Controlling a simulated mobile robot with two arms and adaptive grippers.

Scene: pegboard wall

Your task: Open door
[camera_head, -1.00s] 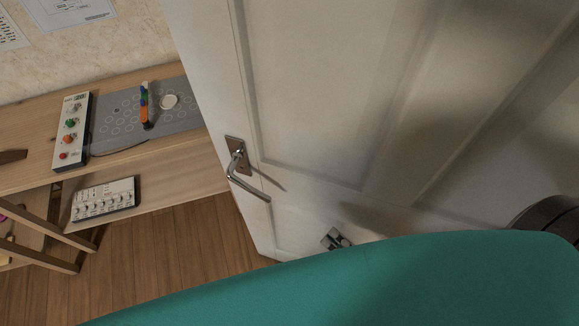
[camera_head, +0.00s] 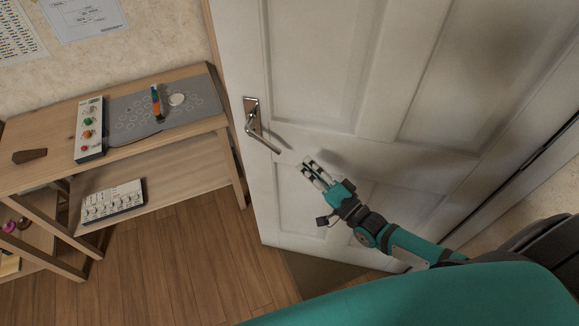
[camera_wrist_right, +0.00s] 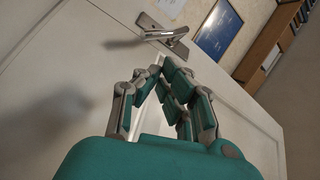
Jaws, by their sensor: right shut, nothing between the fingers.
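The white panelled door (camera_head: 315,60) stands in the middle and right of the head view. Its metal lever handle (camera_head: 259,127) is near the door's left edge, and the handle also shows at the top of the wrist view (camera_wrist_right: 165,33). My right gripper (camera_head: 308,168) is in front of the door, a little right of and below the handle, apart from it. In the wrist view its fingers (camera_wrist_right: 158,66) meet at the tips with nothing between them. My left gripper is not in view.
A wooden table (camera_head: 50,115) stands left of the door, with a grey mat (camera_head: 195,95) and a control box (camera_head: 89,130) on it. A white panel with knobs (camera_head: 112,203) lies on the lower shelf. Wooden floor (camera_head: 190,260) is clear below. Papers hang on the wall.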

